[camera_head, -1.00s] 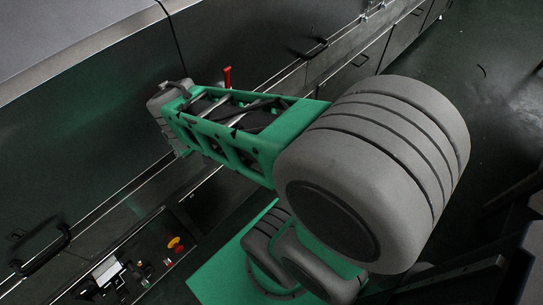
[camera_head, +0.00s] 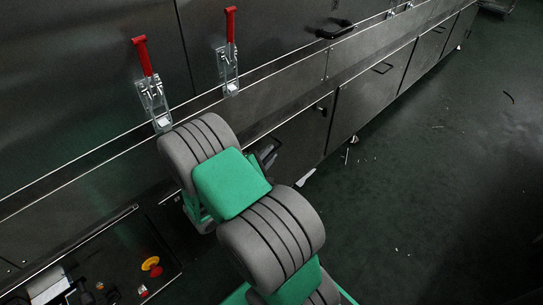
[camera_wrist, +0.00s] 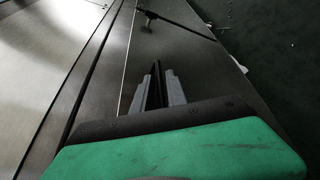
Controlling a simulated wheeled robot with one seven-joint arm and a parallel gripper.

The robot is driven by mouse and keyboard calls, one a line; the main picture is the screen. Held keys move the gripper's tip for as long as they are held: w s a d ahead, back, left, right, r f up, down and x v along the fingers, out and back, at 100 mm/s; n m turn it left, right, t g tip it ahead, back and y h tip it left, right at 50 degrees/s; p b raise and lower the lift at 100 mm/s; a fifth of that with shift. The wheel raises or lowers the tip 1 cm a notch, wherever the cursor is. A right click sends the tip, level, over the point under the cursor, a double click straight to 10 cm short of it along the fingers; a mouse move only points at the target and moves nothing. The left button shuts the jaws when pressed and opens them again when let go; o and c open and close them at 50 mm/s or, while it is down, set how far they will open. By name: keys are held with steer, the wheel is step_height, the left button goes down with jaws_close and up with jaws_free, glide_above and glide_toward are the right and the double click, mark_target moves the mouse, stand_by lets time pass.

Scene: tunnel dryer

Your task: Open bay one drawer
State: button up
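A dark lower drawer front (camera_head: 288,145) is just right of my gripper in the head view, below the steel ledge. Its dark handle (camera_head: 320,108) is near its upper right. I cannot read a bay label. In the wrist view a dark handle (camera_wrist: 148,17) stands out from a panel ahead of the fingers, apart from them. My gripper (camera_wrist: 160,68) has its two fingers together with nothing between them. In the head view my gripper (camera_head: 266,152) is mostly hidden behind my wrist, close to the drawer front.
Two red-handled toggle clamps (camera_head: 152,85) (camera_head: 230,55) stand above the ledge. A black door handle (camera_head: 335,29) sticks out above. More lower fronts (camera_head: 375,85) run to the right. A control panel (camera_head: 110,275) with a yellow-and-red button is lower left.

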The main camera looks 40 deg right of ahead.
steer(key=shift+x, duration=0.95)
steer(key=shift+c, duration=0.2)
jaws_close()
stand_by(0.5)
